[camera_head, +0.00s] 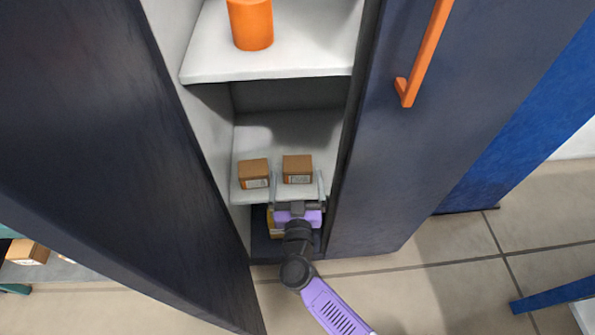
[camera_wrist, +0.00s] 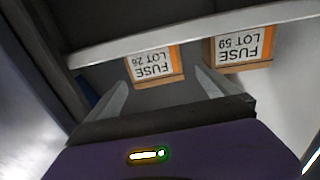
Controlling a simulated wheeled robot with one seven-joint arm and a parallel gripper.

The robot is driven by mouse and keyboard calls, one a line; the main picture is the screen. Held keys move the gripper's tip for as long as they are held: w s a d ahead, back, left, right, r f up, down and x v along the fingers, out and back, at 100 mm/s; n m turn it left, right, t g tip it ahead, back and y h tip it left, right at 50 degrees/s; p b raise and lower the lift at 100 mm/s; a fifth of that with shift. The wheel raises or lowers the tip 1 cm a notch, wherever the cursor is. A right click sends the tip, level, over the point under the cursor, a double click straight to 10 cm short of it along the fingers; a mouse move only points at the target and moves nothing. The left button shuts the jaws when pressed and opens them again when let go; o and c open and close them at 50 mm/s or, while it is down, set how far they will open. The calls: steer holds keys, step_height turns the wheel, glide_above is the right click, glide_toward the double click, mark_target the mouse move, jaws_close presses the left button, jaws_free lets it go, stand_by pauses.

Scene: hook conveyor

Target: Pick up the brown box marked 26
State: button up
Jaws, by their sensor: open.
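The brown box marked 26 (camera_head: 297,164) sits on the middle shelf of the open cabinet, at the right in the head view. The wrist view is upside down and shows its label, "FUSE LOT 26" (camera_wrist: 154,65). My gripper (camera_head: 298,177) is open and empty at the shelf's front edge. Its fingers stand on either side of this box in the head view. In the wrist view the fingertips (camera_wrist: 161,80) point at it with its label between them. I cannot tell how far the tips reach along its sides.
A second brown box, marked LOT 59 (camera_head: 253,172), sits just left on the same shelf (camera_head: 290,130); it also shows in the wrist view (camera_wrist: 238,45). An orange cylinder (camera_head: 251,24) stands on the shelf above. Dark doors flank the opening; the right one (camera_head: 430,150) has an orange handle.

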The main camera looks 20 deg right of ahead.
mark_target(298, 166)
steer(key=x, duration=0.1)
steer(key=b+x, duration=0.1)
steer(key=x, duration=0.1)
steer(key=b+x, duration=0.1)
steer(key=shift+w+d+f, duration=0.3)
steer(key=shift+d+f, duration=0.05)
steer(key=shift+f, duration=0.05)
steer(key=shift+w, duration=0.2)
steer(key=shift+r, duration=0.1)
steer(key=c, duration=1.6)
steer(key=shift+r, duration=0.1)
